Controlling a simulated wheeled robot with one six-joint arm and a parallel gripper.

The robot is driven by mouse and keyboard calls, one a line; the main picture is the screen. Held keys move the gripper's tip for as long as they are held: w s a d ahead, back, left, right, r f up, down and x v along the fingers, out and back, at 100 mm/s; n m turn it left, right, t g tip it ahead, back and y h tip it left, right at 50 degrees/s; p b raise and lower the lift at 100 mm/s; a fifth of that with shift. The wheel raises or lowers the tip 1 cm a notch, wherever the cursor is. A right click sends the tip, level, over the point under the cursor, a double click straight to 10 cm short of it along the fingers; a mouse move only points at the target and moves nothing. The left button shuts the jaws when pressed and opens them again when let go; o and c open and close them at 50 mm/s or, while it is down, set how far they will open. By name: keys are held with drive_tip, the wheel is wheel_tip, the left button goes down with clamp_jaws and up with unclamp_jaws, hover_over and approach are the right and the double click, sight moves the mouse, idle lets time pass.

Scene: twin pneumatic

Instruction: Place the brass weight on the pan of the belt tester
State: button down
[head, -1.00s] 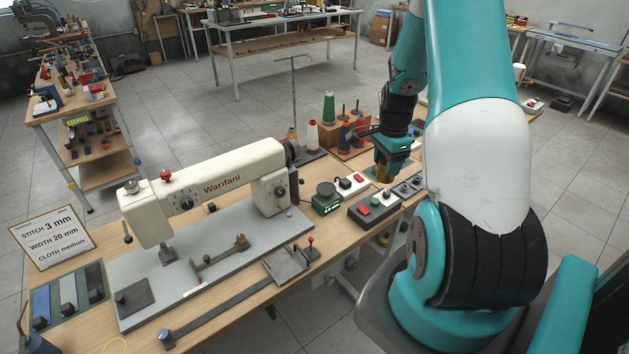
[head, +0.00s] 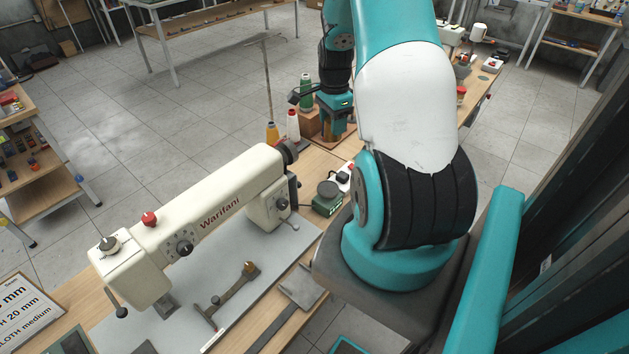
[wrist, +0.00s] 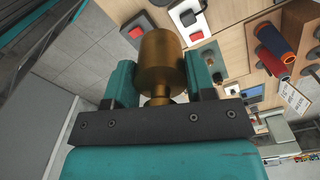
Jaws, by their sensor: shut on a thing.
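The brass weight (wrist: 162,62) is a cylinder with a narrower neck, held between the two teal fingers of my gripper (wrist: 160,80) in the wrist view. In the head view my gripper (head: 332,122) hangs beyond the sewing machine's right end, near the thread spools, and only a little brass shows under it. A small green device (head: 326,205) with a round dark pan (head: 328,189) on top stands on the bench between the machine and my arm. I cannot tell for sure whether it is the belt tester. My arm hides part of the bench there.
The cream sewing machine (head: 205,222) fills the left of the bench. A red-buttoned box (head: 345,178) sits beside the green device, partly behind my arm. Green (head: 306,92), white (head: 293,125) and orange (head: 272,133) thread spools stand near my gripper.

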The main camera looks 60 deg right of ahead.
drive_tip(key=shift+w+f, duration=0.2)
drive_tip(key=shift+f, duration=0.1)
wheel_tip(320, 180, down, 20)
drive_tip(key=b, duration=1.5)
drive_tip(key=shift+r, duration=0.4)
drive_tip(key=shift+c, duration=2.4)
unclamp_jaws()
drive_tip(key=shift+a+f, duration=0.1)
drive_tip(key=shift+f, duration=0.1)
wheel_tip(320, 180, up, 12)
drive_tip(key=b, duration=0.2)
drive_tip(key=shift+r, duration=0.15)
